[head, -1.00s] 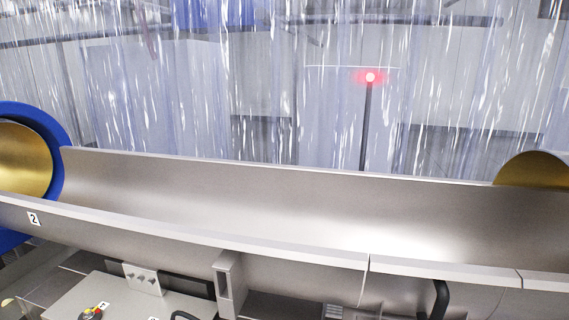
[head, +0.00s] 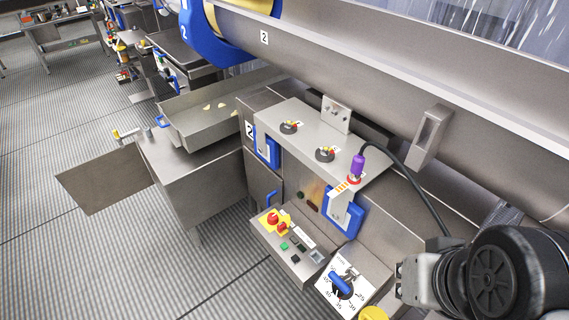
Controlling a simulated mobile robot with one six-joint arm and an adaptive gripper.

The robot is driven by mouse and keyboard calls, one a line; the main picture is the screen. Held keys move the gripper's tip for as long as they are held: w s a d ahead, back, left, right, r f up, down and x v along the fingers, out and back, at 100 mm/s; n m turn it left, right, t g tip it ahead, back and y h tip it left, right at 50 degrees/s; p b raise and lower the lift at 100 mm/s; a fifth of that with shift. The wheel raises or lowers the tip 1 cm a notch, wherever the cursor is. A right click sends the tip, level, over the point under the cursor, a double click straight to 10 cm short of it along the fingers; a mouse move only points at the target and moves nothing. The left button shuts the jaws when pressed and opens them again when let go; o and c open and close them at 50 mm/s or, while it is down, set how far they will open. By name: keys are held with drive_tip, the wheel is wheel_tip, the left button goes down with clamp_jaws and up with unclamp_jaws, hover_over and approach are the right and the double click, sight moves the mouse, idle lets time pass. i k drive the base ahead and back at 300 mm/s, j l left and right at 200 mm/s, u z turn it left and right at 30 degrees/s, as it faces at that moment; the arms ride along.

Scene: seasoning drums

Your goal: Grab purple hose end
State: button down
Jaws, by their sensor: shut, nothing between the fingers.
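The purple hose end (head: 358,165) stands upright in a red-ringed socket at the right end of a steel panel, in the middle of the head view. A black hose (head: 411,178) runs from its top, arches right and drops toward my arm. My arm's black joint and a grey part beside it fill the lower right corner, to the right of and below the hose end. I cannot make out gripper fingers in the frame. Nothing touches the purple end except its socket and hose.
The panel (head: 300,120) has two more round sockets, left of the purple end. Below are a control box (head: 290,250) with a red knob and a blue-handled dial (head: 341,284). A large steel drum (head: 380,85) hangs above. A steel tray (head: 205,125) and open floor (head: 80,255) lie left.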

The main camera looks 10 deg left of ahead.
sight(358, 162)
drive_tip(key=u, duration=0.1)
drive_tip(key=i+j, duration=0.2)
drive_tip(key=j, duration=0.15)
drive_tip(key=i+j, duration=0.45)
drive_tip(key=j, duration=0.25)
drive_tip(key=i+j+z, duration=0.1)
drive_tip(key=z, duration=0.4)
drive_tip(key=j+z, duration=0.35)
drive_tip(key=z, duration=0.15)
drive_tip(key=i+j+z, duration=0.1)
drive_tip(key=j+z, duration=0.2)
drive_tip(key=z, duration=0.2)
